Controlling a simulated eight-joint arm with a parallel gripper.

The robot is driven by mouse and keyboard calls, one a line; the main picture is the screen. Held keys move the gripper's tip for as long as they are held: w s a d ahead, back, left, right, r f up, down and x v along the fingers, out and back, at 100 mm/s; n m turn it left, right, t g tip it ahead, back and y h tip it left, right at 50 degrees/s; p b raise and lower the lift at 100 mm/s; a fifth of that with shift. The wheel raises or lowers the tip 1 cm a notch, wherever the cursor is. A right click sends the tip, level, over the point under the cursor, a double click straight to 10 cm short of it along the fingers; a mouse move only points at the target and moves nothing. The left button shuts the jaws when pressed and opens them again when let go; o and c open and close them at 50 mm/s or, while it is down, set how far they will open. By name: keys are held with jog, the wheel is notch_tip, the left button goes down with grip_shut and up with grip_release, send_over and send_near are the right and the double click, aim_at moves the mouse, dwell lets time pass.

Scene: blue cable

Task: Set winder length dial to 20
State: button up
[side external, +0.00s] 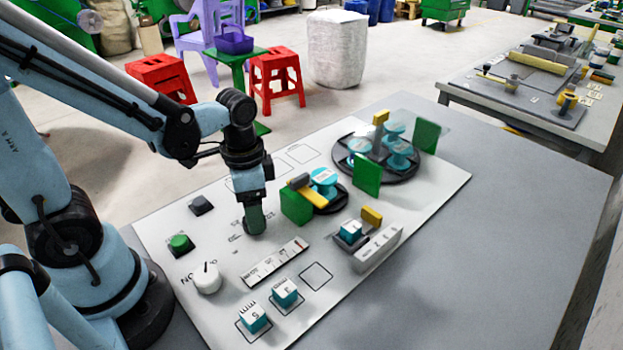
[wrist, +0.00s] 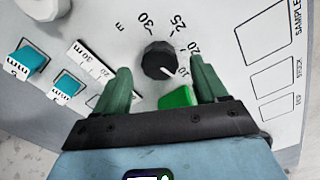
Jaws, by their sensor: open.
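The winder length dial (wrist: 159,60) is a round black knob in the wrist view, with m, 30, 25 and 20 printed around it. Its white pointer aims toward the lower right, near a partly readable mark below the 20, not at the 20. My gripper (wrist: 163,76) is open, with one green finger on each side of the dial's near edge. I cannot tell if either finger touches it. In the side external view, my gripper (side external: 254,222) points down over the panel and hides the dial.
The white panel (side external: 430,195) holds a white knob (side external: 207,278), a green button (side external: 180,244), teal blocks (side external: 285,291) and a length scale (side external: 274,262). Green plates (side external: 296,205) and a turntable (side external: 402,168) stand to the right. A green piece (wrist: 175,97) shows between my fingers.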

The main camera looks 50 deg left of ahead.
jog(key=shift+f, duration=0.9)
jog(key=shift+c, duration=0.4)
jog(key=c, duration=1)
